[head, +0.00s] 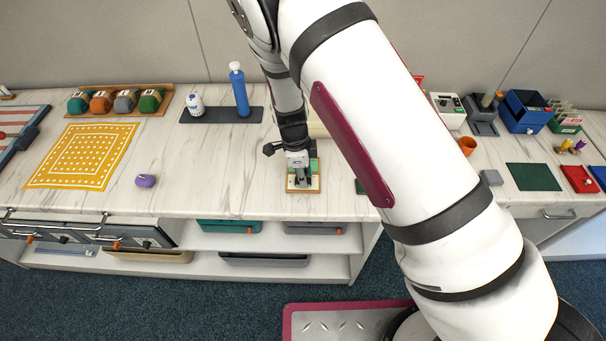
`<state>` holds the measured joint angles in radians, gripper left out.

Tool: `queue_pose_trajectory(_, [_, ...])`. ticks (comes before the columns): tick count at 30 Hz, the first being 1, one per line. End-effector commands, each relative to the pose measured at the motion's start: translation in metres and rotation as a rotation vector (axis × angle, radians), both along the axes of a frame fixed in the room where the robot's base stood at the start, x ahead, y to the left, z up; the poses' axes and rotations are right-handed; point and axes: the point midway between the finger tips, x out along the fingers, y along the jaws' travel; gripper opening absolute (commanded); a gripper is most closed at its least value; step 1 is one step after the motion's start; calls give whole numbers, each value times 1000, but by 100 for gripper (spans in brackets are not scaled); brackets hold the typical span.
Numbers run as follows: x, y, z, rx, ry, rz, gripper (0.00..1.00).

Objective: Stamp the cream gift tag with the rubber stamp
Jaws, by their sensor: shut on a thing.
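My gripper (300,174) is at the front middle of the white marbled counter, pointing down. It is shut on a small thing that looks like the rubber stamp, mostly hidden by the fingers. Directly below is a small wood-edged board (291,188) with a pale surface and a green patch beside the fingers. The cream gift tag cannot be made out clearly; the pale area under the gripper may be it. I cannot tell whether the held thing touches the board.
A purple object (146,181) and a yellow patterned cloth (84,156) lie left. A blue bottle (239,92) stands on a dark mat (205,116) behind. An orange cup (467,146), green mat (533,177) and blue bins (525,111) are right.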

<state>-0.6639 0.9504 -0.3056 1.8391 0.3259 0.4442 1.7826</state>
Motion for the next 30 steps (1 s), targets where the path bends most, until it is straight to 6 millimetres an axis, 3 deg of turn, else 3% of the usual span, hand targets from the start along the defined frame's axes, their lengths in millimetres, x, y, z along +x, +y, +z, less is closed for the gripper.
queue_pose_trajectory(30, [-1, 0, 67, 0, 0, 0, 3])
